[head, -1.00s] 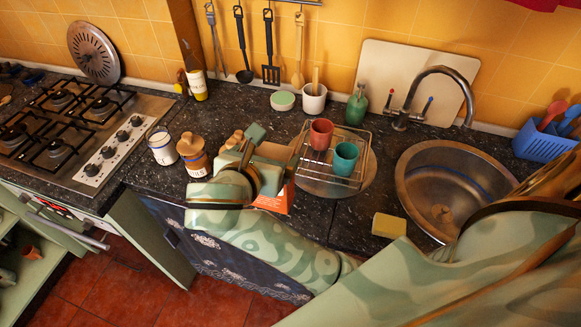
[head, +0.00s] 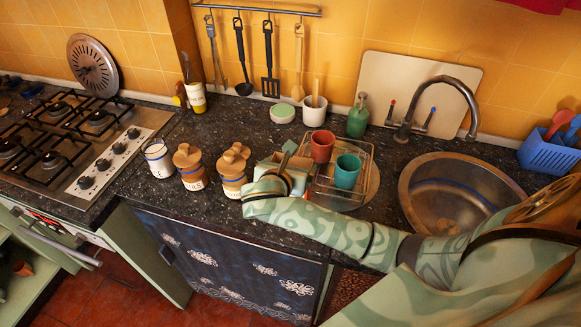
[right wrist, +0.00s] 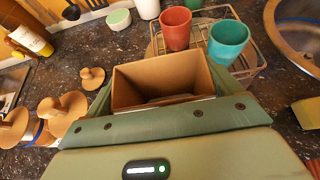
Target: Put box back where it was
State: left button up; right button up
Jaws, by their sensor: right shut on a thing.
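The box (right wrist: 135,92) is brown cardboard inside with an open top. It shows in the right wrist view between the fingers of my right gripper (right wrist: 160,85), which is shut on it. In the head view my right gripper (head: 284,166) is over the worktop, between the lidded jars and the dish rack, and hides most of the box. I cannot tell whether the box rests on the worktop. My left gripper is not in view.
Brown lidded jars (head: 191,168) and a white jar (head: 158,160) stand left of my gripper. The wire rack (head: 325,188) with a red cup (head: 322,146) and a teal cup (head: 347,172) stands close on the right. The sink (head: 455,190) and a yellow sponge (right wrist: 306,112) lie farther right.

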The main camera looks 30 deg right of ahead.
jog(key=shift+f, duration=0.1)
jog(key=o, duration=1.3)
jog(key=p+v, duration=0.2)
jog(key=v, duration=1)
jog(key=shift+s+r, duration=0.1)
jog(key=shift+r, duration=0.15)
